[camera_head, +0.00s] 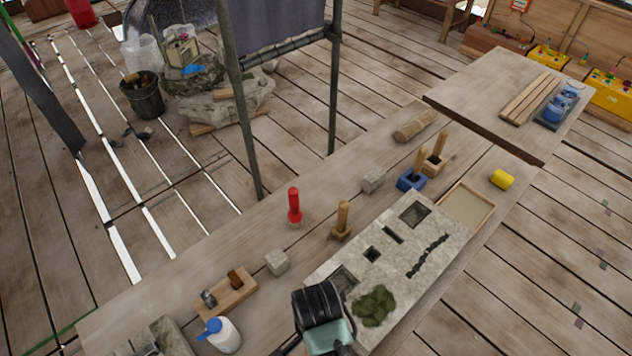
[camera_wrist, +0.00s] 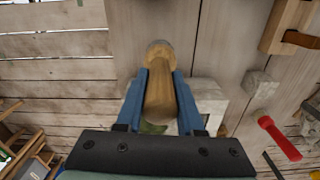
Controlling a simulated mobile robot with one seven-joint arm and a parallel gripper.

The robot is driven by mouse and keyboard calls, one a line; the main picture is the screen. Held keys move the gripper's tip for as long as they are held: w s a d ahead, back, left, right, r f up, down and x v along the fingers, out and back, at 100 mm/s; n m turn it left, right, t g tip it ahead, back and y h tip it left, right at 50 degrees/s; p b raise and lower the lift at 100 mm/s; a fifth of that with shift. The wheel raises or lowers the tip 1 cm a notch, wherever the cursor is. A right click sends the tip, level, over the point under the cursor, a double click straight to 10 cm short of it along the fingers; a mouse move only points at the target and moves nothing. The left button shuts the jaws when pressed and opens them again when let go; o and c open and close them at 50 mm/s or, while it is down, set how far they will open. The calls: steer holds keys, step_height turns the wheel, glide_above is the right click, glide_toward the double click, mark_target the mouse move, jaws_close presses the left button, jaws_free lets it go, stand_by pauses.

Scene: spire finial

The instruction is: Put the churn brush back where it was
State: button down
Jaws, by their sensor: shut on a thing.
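My gripper (camera_wrist: 160,72) is shut on a pale wooden, rounded piece (camera_wrist: 160,92), held lengthwise between its two blue fingers. This looks like the churn brush, but no bristles show, so I cannot be sure. In the head view only the dark and teal back of my gripper (camera_head: 322,318) shows, over the near left end of a stone slab (camera_head: 335,262); its fingers and the held piece are hidden there. The slab has several square and slot-shaped recesses, a dark crack and a green mossy clump (camera_head: 373,306).
A red-handled tool (camera_head: 294,206), a wooden-handled one (camera_head: 342,220), and stone cubes (camera_head: 277,262) (camera_head: 373,181) stand behind the slab. Two wooden handles rise from a blue block (camera_head: 410,181) and a wooden block (camera_head: 435,164).

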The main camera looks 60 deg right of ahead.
steer(key=shift+f, duration=3.05)
steer(key=shift+f, duration=0.15)
steer(key=c, duration=0.5)
jaws_free()
step_height(320, 180, up, 12)
steer(key=shift+r, duration=0.2)
